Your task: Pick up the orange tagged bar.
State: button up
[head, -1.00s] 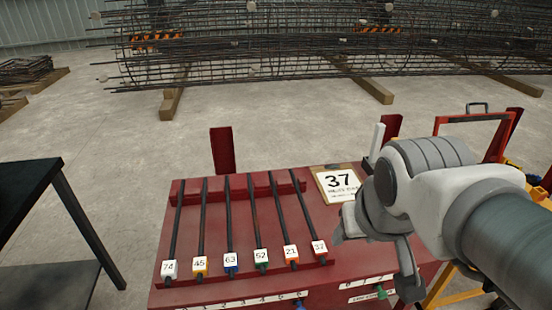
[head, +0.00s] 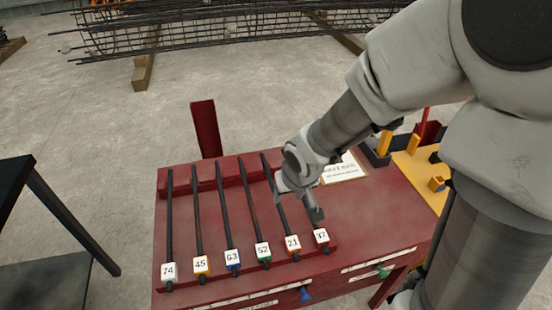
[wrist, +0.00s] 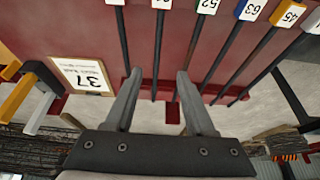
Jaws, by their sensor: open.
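Whether the fingertips are above or level with the shaft, I cannot tell. The red-tagged 37 bar (head: 321,238) is right beside it, its shaft largely hidden by my gripper in the head view. The 45 tag (head: 201,266) is yellow-orange.
Bars tagged 74 (head: 169,272), 63 (head: 232,258) and 52 (head: 263,252) lie parallel on the rack. A sign marked 37 (wrist: 82,75) lies beside the bars. A dark table (head: 18,215) stands left. A rebar cage (head: 230,25) lies behind.

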jog(key=b, duration=0.6)
send_near(282, 212)
jog(key=f, duration=0.1)
jog(key=a+f, duration=0.1)
jog(key=shift+w+f, duration=0.25)
jog(key=shift+f, duration=0.1)
jog(key=shift+w+d+b+x, duration=0.15)
jog(key=shift+b+x, duration=0.5)
jog(key=shift+x, duration=0.85)
jog(key=shift+w+d+b+x, duration=0.1)
jog(key=shift+b+x, duration=0.55)
jog(key=shift+x, duration=0.8)
jog(key=shift+d+r, duration=0.1)
jog(key=shift+s, duration=0.1)
grip_shut()
